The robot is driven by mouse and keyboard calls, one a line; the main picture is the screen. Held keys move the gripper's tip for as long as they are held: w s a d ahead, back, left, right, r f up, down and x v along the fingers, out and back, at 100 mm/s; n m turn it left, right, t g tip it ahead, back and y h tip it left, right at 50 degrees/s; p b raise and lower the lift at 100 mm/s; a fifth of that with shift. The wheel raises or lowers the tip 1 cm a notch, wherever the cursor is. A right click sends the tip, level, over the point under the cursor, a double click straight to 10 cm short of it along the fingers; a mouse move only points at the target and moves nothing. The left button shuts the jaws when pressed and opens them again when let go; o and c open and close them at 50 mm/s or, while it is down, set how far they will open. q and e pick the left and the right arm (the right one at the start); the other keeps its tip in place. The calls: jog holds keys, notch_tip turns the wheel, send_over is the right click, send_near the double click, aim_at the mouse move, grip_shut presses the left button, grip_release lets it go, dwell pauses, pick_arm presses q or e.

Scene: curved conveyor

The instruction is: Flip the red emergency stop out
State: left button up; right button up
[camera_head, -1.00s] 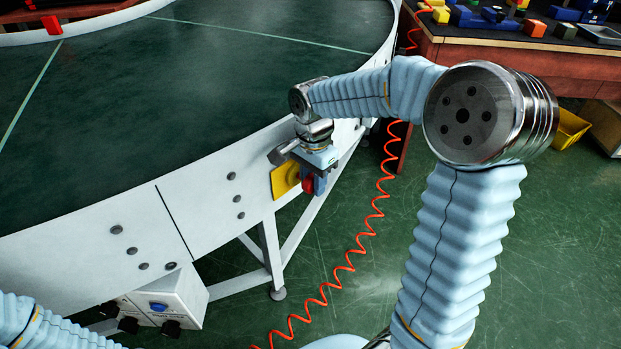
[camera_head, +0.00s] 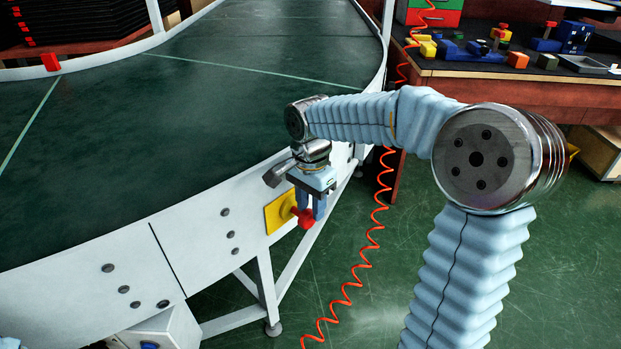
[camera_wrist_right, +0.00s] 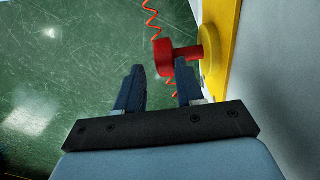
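My left gripper is out of view.
The curved conveyor (camera_head: 215,110) with a dark green belt fills the left. A coiled orange hose (camera_head: 368,255) hangs down to the green floor right of my gripper. A workbench (camera_head: 480,75) with coloured parts stands at the back right. A white control box (camera_head: 165,332) is at lower left.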

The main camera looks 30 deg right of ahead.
aim_at(311, 213)
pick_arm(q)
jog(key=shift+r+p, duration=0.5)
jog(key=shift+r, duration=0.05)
pick_arm(e)
notch_tip(311, 213, up, 10)
jog(key=shift+f, duration=0.1)
